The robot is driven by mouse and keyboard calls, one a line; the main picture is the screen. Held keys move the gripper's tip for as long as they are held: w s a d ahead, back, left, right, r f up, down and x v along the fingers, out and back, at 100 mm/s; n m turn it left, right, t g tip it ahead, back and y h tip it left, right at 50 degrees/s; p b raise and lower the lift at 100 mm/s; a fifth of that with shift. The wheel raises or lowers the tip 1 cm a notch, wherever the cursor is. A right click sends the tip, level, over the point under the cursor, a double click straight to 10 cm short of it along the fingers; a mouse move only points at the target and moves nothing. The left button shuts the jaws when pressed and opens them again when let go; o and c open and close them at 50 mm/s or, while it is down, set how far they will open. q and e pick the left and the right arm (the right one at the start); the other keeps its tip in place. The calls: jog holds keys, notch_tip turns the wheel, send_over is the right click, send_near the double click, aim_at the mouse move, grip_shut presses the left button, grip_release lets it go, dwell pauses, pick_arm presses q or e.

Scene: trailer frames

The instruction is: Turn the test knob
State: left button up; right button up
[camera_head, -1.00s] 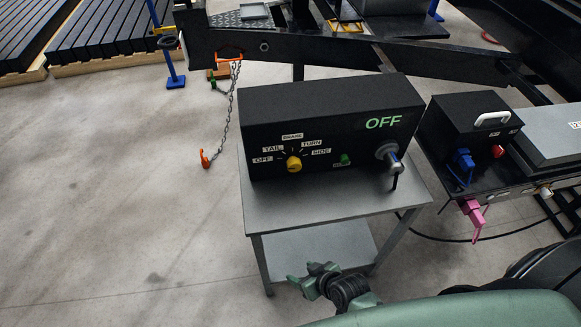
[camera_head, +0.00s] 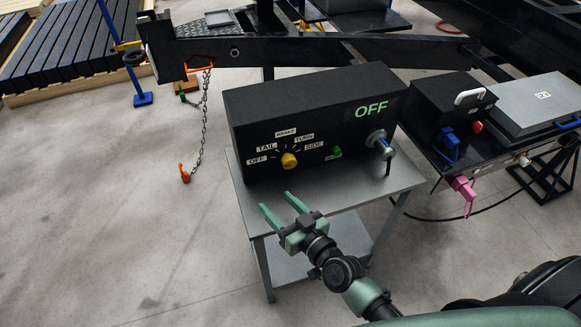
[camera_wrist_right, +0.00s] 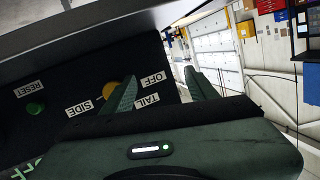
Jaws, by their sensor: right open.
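The test knob (camera_head: 289,160) is yellow, on the front face of a black test box (camera_head: 310,105) standing on a grey table. Labels OFF, TAIL, BRAKE, TURN and SIDE fan around the knob, and a display reads OFF. My right gripper (camera_head: 275,201) is open and empty, in front of the box and below the knob, apart from it. In the right wrist view the knob (camera_wrist_right: 112,90) is partly hidden behind one green finger; the fingers (camera_wrist_right: 165,90) stand apart. My left gripper is not in view.
A green reset button (camera_head: 337,151) and a silver plug connector (camera_head: 380,144) sit right of the knob. The grey table (camera_head: 350,190) has a free front strip. A black box with a blue connector (camera_head: 446,143) stands to the right. A chain with an orange hook (camera_head: 184,174) hangs at left.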

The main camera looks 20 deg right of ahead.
aim_at(290, 166)
jog(key=w+d+m+t+h, duration=0.1)
jog(key=d, duration=0.1)
jog(key=w+d+m+t+h, duration=0.1)
jog(key=d+h, duration=0.1)
jog(key=w+d+m+h, duration=0.1)
jog(key=d+h, duration=0.1)
jog(key=shift+w+d+r+m+t, duration=0.1)
jog(key=shift+d+r+m+t, duration=0.1)
jog(key=shift+m+t, duration=0.15)
jog(key=shift+w+d, duration=0.1)
jog(key=shift+w, duration=0.25)
jog(key=w, duration=0.6)
jog(key=shift+w, duration=0.4)
grip_shut()
